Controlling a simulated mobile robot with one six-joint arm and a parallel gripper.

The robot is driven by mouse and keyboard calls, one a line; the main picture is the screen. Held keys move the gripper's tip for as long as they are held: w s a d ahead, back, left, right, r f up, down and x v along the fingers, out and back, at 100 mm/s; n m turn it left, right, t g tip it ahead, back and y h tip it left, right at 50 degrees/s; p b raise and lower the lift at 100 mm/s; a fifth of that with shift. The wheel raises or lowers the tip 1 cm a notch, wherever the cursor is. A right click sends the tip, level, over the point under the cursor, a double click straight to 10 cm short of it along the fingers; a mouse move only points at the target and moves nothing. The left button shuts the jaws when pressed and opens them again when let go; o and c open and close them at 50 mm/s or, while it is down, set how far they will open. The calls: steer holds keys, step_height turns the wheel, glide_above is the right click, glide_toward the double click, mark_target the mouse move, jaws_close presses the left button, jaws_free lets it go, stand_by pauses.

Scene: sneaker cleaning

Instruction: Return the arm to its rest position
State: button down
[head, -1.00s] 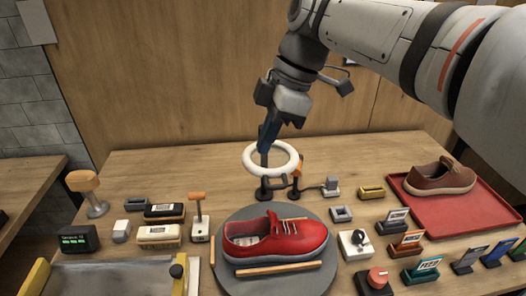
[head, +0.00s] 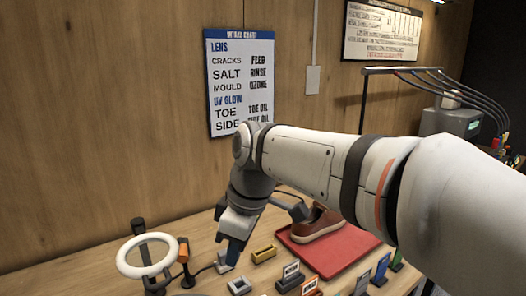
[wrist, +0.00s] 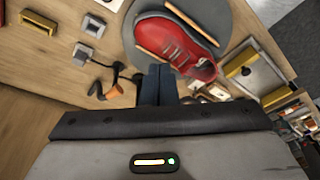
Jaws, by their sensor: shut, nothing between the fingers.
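My gripper (head: 232,254) points down over the workbench in the head view, between the white ring lamp and a yellow block. Its blue fingers are together and hold nothing. In the wrist view the closed fingers of my gripper (wrist: 158,84) show at the middle, with the red sneaker (wrist: 176,45) just beyond them on its round grey turntable (wrist: 232,20). My arm reaches in from the right of the head view. The red sneaker is out of the head view.
The white ring lamp (head: 147,256) stands left of my gripper. A yellow block (head: 264,254) and small labelled holders (head: 290,278) stand to the right. A brown shoe (head: 318,224) sits on a red tray (head: 330,252), partly behind my arm. A wall chart (head: 240,85) hangs behind.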

steer(key=s+d+f+m+t+h, duration=0.1)
steer(key=s+d+f+m, duration=0.1)
steer(key=d+f+m, duration=0.2)
steer(key=s+d+f+m, duration=0.3)
steer(key=d+m, duration=0.3)
steer(key=d, duration=0.4)
steer(key=s+d+f+m+t+h, duration=0.1)
steer(key=s+d+f+m, duration=0.1)
steer(key=d+f+m, duration=0.3)
steer(key=shift+s+d+f+t+h, duration=0.15)
steer(key=shift+s+d+t+h, duration=0.15)
steer(key=shift+d, duration=0.6)
steer(key=c, duration=2.1)
jaws_free()
steer(key=shift+w, duration=0.1)
